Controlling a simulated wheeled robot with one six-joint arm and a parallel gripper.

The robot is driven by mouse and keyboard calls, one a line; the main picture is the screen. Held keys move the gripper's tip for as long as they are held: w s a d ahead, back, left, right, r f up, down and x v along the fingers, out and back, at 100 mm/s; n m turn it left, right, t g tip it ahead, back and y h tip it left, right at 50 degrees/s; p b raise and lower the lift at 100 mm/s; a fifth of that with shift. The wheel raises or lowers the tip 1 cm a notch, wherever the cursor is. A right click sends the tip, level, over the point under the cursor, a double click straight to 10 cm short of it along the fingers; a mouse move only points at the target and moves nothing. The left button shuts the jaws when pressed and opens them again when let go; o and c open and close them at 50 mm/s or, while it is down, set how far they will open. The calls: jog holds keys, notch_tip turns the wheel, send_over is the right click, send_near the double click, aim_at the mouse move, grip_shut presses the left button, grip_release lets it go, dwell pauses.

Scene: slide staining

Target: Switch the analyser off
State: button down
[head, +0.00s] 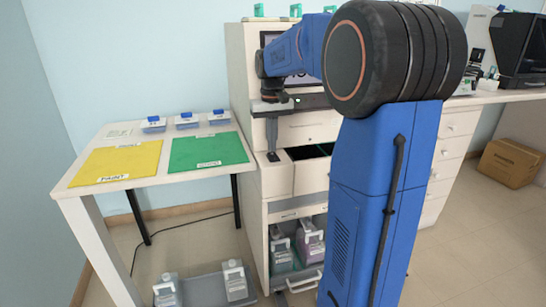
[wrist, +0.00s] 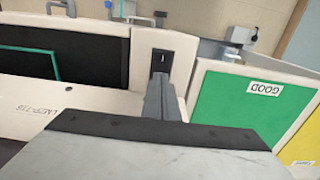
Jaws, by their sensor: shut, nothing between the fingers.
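The analyser (head: 252,105) is a tall cream cabinet in the middle of the head view, with a screen partly hidden by my arm. A small black switch plate (head: 273,157) sits on its front ledge, left of an open drawer. In the wrist view the switch plate (wrist: 161,62) shows a small light mark; its on or off position is too small to tell. My gripper (head: 271,148) points down just above the switch plate, fingers shut and empty. In the wrist view my gripper (wrist: 162,82) reaches to the plate's near edge; I cannot tell whether it touches.
A white table (head: 78,187) at left holds a yellow mat (head: 117,165), a green mat (head: 208,152) and several blue-lidded boxes. The open drawer (head: 312,172) lies right of the switch. Bottles stand on the shelf below. A cardboard box (head: 510,163) is on the floor at right.

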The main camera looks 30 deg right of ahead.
aim_at(272, 154)
jog(key=shift+f, duration=0.6)
dwell(0.4)
notch_tip(272, 154, up, 7)
dwell(1.0)
dwell(0.4)
jog(key=s+a+f+n+t, duration=0.1)
jog(key=s+a+f, duration=0.3)
jog(key=s, duration=0.6)
jog(key=s+a+f+n+t, duration=0.1)
jog(key=s+a+f, duration=0.4)
jog(key=s, duration=0.5)
jog(key=s+a+f+n+t, duration=0.1)
jog(key=s+a+f, duration=0.4)
jog(key=s, duration=0.5)
jog(key=shift+a+t, duration=0.9)
jog(key=shift+s, duration=0.1)
